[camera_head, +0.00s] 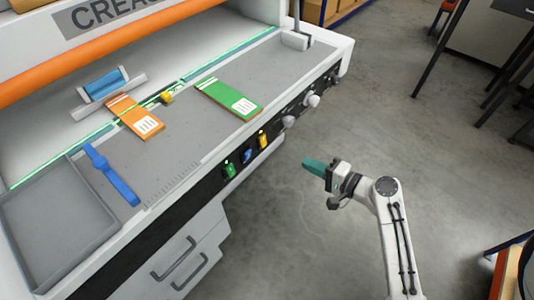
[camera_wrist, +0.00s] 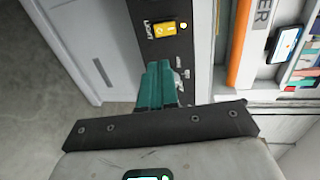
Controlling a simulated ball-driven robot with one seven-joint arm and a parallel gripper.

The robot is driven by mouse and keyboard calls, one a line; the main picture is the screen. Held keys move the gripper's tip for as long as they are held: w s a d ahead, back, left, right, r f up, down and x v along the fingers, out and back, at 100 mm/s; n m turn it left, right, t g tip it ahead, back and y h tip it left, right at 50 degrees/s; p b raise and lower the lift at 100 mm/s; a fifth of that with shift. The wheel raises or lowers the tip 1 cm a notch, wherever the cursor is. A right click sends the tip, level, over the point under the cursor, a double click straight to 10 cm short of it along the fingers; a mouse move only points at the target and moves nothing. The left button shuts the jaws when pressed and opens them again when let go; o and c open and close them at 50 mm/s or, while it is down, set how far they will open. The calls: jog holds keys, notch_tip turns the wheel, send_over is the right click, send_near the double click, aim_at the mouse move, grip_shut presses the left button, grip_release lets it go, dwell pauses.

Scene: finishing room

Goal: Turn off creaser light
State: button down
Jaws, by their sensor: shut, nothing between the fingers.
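The creaser (camera_head: 190,120) is a large white machine with an orange bar, at the left of the head view. Its dark front panel carries a green switch (camera_head: 229,169), a blue switch (camera_head: 247,156) and a yellow switch (camera_head: 263,138). My gripper (camera_head: 308,163) has teal fingers shut and empty. It is in front of the panel, right of the switches and apart from them. In the wrist view its fingertips (camera_wrist: 160,66) point toward the yellow switch.
White knobs (camera_head: 312,100) stick out of the panel farther right. An orange card stack (camera_head: 137,116) and a green one (camera_head: 230,98) lie on the bed near a grey tray (camera_head: 55,220). Drawer handles (camera_head: 180,265) project below. The floor around my arm is clear.

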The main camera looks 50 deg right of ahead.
aim_at(265, 144)
jog(key=shift+w, duration=0.1)
jog(key=w+f, duration=0.1)
jog(key=w, duration=0.3)
jog(key=w+p, duration=0.1)
jog(key=w, duration=0.4)
jog(key=w+f+p, duration=0.1)
jog(key=w, duration=0.3)
jog(key=shift+w+a+f, duration=0.15)
jog(key=shift+a+f, duration=0.1)
jog(key=shift+f, duration=0.05)
jog(key=shift+w, duration=0.1)
jog(key=shift+f, duration=0.15)
jog(key=shift+w+f+b, duration=0.1)
jog(key=shift+f+b, duration=0.1)
jog(key=shift+b, duration=0.45)
jog(key=shift+w+r+t+b, duration=0.25)
jog(key=shift+t+b, duration=0.15)
jog(key=shift+b, duration=0.35)
jog(key=shift+s, duration=0.1)
